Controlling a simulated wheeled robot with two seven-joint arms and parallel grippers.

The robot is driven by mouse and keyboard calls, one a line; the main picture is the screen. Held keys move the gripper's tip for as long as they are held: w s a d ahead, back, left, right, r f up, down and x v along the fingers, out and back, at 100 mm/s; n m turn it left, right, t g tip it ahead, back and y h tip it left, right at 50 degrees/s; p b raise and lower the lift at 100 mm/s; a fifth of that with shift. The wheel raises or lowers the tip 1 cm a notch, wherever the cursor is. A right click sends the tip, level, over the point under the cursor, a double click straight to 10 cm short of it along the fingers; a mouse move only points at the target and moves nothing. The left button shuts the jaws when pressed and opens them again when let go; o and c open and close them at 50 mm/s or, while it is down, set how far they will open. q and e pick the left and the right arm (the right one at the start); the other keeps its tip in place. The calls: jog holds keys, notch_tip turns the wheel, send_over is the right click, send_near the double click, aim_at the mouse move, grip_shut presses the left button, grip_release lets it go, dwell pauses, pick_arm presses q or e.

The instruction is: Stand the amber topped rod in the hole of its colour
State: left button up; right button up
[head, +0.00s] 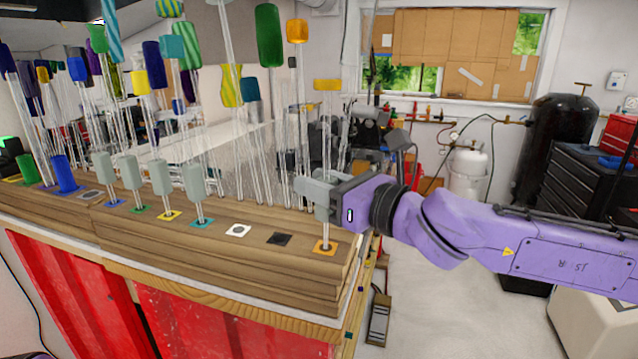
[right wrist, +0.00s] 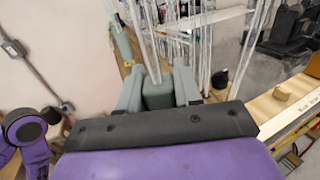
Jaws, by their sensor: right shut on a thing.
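My right gripper (head: 318,190) comes in from the right and is shut on the grey-green sleeve of a glass rod; the sleeve (right wrist: 158,95) shows between both fingers in the right wrist view. The held rod's clear lower part (head: 326,232) stands about upright and meets the amber square (head: 318,247) at the right end of the wooden rack (head: 270,270). How deep its tip sits in the hole I cannot tell. An amber top (head: 297,31) shows above the rack; among the crossing clear rods I cannot tell surely that it belongs to the held rod. My left gripper is out of view.
Several sleeved rods stand in the blue, green, yellow and teal (head: 202,223) marked holes to the left. The white (head: 238,231) and black (head: 280,239) marked holes are bare. Many tall clear rods with coloured tops crowd behind.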

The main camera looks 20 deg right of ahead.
jog(key=shift+f+b, duration=0.3)
jog(key=o, duration=1.2)
jog(key=shift+p+v, duration=0.4)
jog(key=shift+v, duration=4.9)
